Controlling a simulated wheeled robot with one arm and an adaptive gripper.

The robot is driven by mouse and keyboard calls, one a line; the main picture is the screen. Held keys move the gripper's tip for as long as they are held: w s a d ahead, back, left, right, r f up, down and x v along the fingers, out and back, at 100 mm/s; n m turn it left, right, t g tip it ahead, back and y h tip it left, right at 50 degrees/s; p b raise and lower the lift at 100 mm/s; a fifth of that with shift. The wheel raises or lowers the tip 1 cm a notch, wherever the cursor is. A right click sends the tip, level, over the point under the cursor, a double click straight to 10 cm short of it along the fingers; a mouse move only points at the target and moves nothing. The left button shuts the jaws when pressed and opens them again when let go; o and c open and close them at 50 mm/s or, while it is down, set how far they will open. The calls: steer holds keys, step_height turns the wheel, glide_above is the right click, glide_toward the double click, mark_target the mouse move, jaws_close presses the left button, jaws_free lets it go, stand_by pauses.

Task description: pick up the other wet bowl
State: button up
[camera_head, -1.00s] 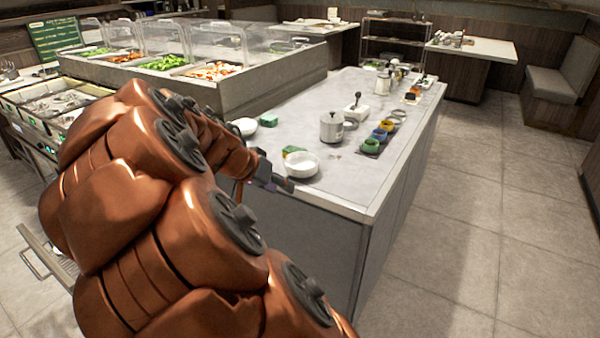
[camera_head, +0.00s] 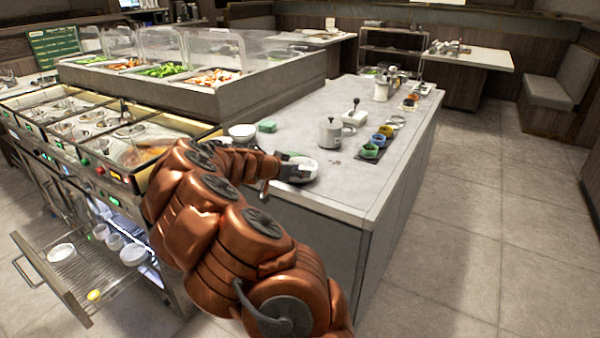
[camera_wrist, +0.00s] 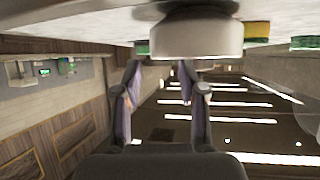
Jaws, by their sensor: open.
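A white bowl (camera_head: 308,175) stands on the near left part of the grey counter (camera_head: 335,198). My gripper (camera_head: 287,172) is at its left side and covers part of it. In the wrist view, which looks upside down, the bowl (camera_wrist: 197,38) lies just past the fingertips. My gripper (camera_wrist: 160,72) is open there, with nothing between its fingers. Whether they touch the bowl I cannot tell. A second white bowl (camera_head: 242,131) stands farther back on the counter. I cannot make out wetness on either bowl.
A green sponge (camera_head: 267,126) lies by the second bowl. A lidded pot (camera_head: 330,132) stands to the right, with several coloured wells (camera_head: 371,150) beyond it. At lower left an open drawer (camera_head: 62,278) holds several white dishes. The counter's front right is clear.

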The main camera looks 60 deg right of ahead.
steer(key=x, duration=0.1)
steer(key=p+x, duration=0.1)
steer(key=x, duration=0.1)
steer(key=shift+s+d+r, duration=0.1)
steer(key=shift+s+d, duration=0.05)
steer(key=shift+s, duration=0.15)
steer(key=shift+p+x, duration=0.3)
steer(key=shift+x, duration=0.6)
steer(key=shift+w, duration=0.1)
jaws_close()
